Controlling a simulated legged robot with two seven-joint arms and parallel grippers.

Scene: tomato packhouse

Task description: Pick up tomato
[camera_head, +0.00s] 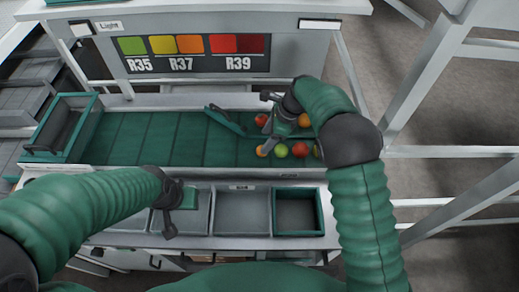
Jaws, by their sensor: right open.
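Several tomatoes lie at the right end of the green belt (150,139). A red tomato (262,120) appears between the spread fingers of my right gripper (266,122); I cannot tell whether they touch it. An orange tomato (304,120) lies just right of this gripper, partly covered by it. In front are an orange tomato (262,151), a green one (281,151) and a red-orange one (300,150), with another partly hidden by my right arm. My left gripper (171,222) is over the bins in front of the belt; its jaw opening is unclear.
A dark green bar (225,120) slants across the belt left of the tomatoes. A green-rimmed crate (90,125) stands at the belt's left end. Grey bins (243,235) and a green-rimmed bin (320,212) line the front. A colour chart (195,52) stands behind. The belt's left part is clear.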

